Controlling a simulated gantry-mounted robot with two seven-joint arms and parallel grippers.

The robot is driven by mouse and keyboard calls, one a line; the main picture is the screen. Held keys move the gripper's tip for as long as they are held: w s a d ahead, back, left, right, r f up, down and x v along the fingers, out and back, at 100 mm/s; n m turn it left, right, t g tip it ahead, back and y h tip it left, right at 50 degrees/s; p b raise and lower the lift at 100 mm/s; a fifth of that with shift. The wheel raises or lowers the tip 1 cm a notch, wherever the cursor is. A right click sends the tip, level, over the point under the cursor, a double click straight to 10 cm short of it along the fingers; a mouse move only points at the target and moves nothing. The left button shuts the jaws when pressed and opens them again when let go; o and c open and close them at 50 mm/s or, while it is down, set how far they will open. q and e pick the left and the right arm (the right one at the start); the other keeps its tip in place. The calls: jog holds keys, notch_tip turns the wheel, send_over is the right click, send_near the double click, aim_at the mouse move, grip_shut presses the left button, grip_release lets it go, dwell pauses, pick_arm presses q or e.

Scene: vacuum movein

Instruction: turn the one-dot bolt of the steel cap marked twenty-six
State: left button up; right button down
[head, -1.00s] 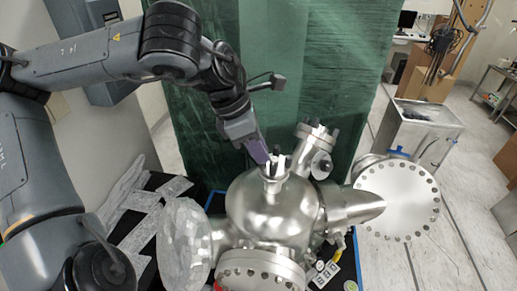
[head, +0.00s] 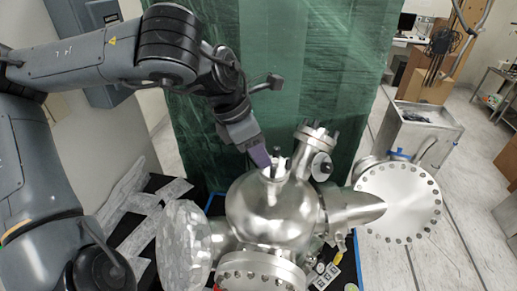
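The steel vacuum chamber (head: 270,208) stands in the lower middle of the head view, with several ports and flanges. A small top port (head: 274,174) carries upright bolts. A tilted port (head: 314,140) with a cap and bolts stands just right of it. I cannot read a twenty-six or a one-dot mark on any cap. My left gripper (head: 268,162) reaches down from the upper left, with its purple fingers at the top port's bolts. Whether the fingers are shut on a bolt is too small to tell.
A large round flange (head: 397,202) sticks out on the right, and a foil-covered one (head: 184,245) on the left. A bolted flange (head: 262,273) faces the front. A green curtain (head: 285,80) hangs behind. A metal bin (head: 424,125) stands at the right.

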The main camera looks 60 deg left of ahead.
pick_arm(q)
jog(key=shift+o, duration=0.2)
jog(key=v, duration=1)
jog(key=shift+r+b, duration=0.35)
jog(key=shift+b, duration=0.1)
jog(key=shift+s, duration=0.15)
jog(key=w+r+m+g+p, duration=0.1)
jog(key=w+m+g+p, duration=0.4)
jog(key=p, duration=0.4)
jog(key=shift+m+t+y, duration=0.3)
jog(key=shift+m+y, duration=0.1)
jog(key=shift+m, duration=0.1)
jog(key=f, duration=1.1)
jog(key=shift+s+d, duration=0.1)
jog(key=shift+d, duration=0.2)
